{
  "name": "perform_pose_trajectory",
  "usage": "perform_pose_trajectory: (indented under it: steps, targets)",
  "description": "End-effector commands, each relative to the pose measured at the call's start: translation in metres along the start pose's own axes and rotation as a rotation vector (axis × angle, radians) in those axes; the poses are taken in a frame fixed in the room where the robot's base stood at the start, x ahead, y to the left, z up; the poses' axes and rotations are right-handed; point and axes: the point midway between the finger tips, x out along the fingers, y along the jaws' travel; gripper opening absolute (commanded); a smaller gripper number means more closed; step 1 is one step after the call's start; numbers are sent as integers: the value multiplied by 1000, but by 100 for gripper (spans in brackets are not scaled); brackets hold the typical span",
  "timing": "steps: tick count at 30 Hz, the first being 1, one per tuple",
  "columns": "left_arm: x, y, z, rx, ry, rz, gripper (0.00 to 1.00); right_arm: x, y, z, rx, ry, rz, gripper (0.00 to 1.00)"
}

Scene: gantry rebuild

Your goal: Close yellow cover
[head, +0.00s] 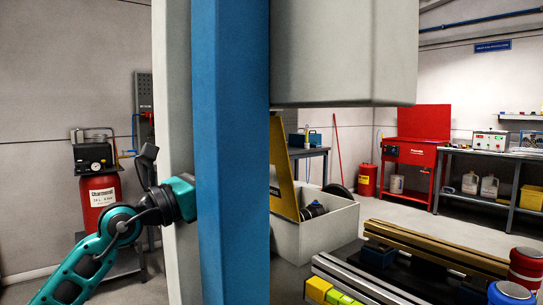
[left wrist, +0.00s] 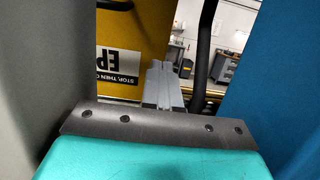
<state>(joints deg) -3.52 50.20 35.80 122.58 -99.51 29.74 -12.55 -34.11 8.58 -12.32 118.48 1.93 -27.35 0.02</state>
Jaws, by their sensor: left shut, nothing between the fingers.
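The yellow cover (head: 283,165) stands raised, steeply tilted, at the left side of an open pale grey box (head: 325,232) in the head view. The blue and grey column hides its left part. In the left wrist view a yellow panel (left wrist: 148,22) with a white label reading "STOP, THEN" fills the upper left; it looks like the cover. My left gripper (left wrist: 160,72) is shut and empty, its grey fingers pointing towards the panel's right side. I cannot tell whether they touch it. In the head view its fingers are hidden behind the column. My right gripper is not in view.
A blue upright (head: 232,150) and a grey housing (head: 345,50) stand close in front. Dark round items (head: 313,210) lie in the box. Metal rails (head: 435,248) and red and blue round parts are at the lower right. A red compressor (head: 98,195) stands at left.

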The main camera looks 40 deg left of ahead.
Motion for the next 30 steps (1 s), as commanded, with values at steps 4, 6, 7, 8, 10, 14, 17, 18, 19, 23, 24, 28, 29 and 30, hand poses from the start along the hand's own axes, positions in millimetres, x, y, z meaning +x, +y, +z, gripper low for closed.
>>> perform_pose_trajectory:
  steps: [4,6,7,8,10,14,17,18,19,23,24,28,29,30]
  targets:
    - [24,0,4,1,-2,-1,0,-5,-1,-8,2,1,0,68]
    - [34,0,4,2,-2,-1,0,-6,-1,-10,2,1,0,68]
    - [38,0,3,1,-1,-1,0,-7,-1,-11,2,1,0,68]
    - [42,0,4,2,-2,-1,0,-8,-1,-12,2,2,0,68]
    - [52,0,4,0,-4,0,0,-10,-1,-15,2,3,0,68]
    - [70,0,4,0,-3,0,0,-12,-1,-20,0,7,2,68]
    - [82,0,3,0,-3,0,0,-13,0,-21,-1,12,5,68]
    - [86,0,2,-1,-2,0,0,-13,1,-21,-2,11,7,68]
    - [89,0,3,-2,-3,0,0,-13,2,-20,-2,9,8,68]
    - [98,0,1,-1,-1,0,0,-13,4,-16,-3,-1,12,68]
    - [100,0,1,-1,-1,0,0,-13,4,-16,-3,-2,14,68]
    - [103,0,0,-1,0,0,0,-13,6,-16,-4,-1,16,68]
    - [103,0,0,-1,0,0,0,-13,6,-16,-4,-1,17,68]
    - [103,0,0,-1,0,0,0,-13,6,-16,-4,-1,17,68]
